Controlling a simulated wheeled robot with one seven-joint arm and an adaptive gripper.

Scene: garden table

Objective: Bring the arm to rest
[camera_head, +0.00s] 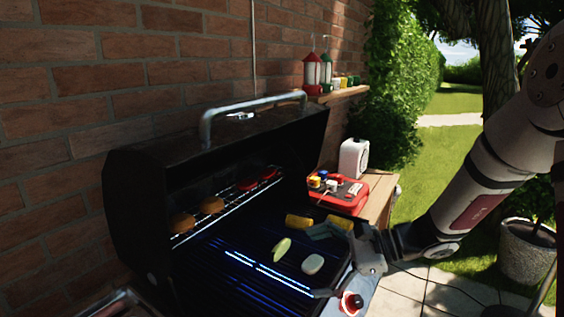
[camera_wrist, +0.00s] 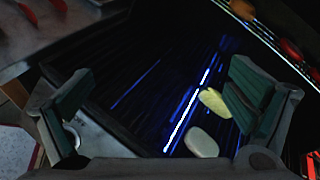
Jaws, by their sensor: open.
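My gripper (camera_head: 322,262) is open and empty, held over the right front part of the grill. In the wrist view my gripper (camera_wrist: 160,112) shows its two green-padded fingers spread wide, with the grill grate between them. A pale green slice (camera_head: 281,247) and a whitish round piece (camera_head: 312,264) lie on the grate near the fingers. The green slice (camera_wrist: 214,103) and the whitish piece (camera_wrist: 201,142) also show in the wrist view, close to the right finger. My arm reaches in from the right.
The black grill (camera_head: 140,200) has its lid open. Buns (camera_head: 211,205) and red pieces (camera_head: 258,178) lie on its upper rack. Corn (camera_head: 298,222) lies at the grate's back right. A red box (camera_head: 350,203) and white device (camera_head: 354,158) stand on a wooden side table. Lanterns (camera_head: 312,73) stand on a shelf.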

